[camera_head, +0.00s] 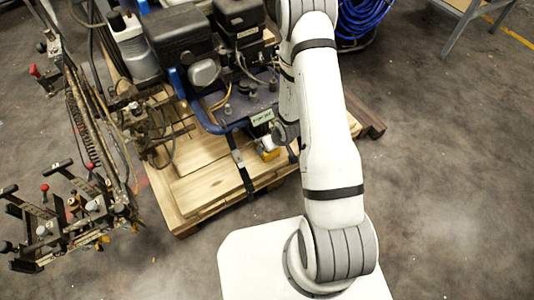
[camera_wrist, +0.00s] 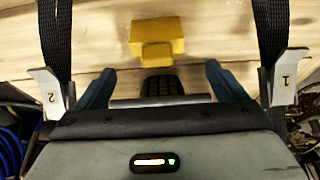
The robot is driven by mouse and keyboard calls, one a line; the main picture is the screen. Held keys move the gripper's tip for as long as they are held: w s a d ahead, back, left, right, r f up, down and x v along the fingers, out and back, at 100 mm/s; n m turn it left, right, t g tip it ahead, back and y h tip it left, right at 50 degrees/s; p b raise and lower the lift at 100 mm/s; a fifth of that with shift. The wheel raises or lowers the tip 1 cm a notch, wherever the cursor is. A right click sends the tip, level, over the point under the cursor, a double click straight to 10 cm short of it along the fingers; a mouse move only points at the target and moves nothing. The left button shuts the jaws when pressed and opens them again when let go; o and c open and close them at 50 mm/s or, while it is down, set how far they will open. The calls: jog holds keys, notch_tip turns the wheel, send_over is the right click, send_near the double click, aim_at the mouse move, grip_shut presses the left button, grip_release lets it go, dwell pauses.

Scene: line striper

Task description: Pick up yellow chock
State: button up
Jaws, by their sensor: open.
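The yellow chock (camera_wrist: 157,40) is a small stepped block on the pale wooden pallet boards, at the top middle of the wrist view. In the head view the yellow chock (camera_head: 269,152) shows small at the pallet's near side, beside my arm. My gripper (camera_wrist: 161,80) is open and empty in the wrist view. Its two blue-grey fingers stand apart, with the chock between their directions and beyond their tips. In the head view my arm hides most of the gripper.
The wooden pallet (camera_head: 210,188) carries the blue-framed line striper (camera_head: 205,70). Dark straps (camera_head: 241,168) run down to the pallet; two straps (camera_wrist: 57,40) flank the chock. Grey floor (camera_head: 450,160) is open at right.

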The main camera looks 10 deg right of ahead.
aim_at(266, 157)
jog(key=b+x, duration=0.2)
jog(key=x, duration=0.3)
jog(key=shift+w+d+f+b, duration=0.1)
jog(key=shift+w+f+b, duration=0.1)
jog(key=shift+f+b, duration=0.2)
jog(key=shift+r, duration=0.15)
jog(key=c, duration=1.4)
jog(key=shift+o, duration=0.2)
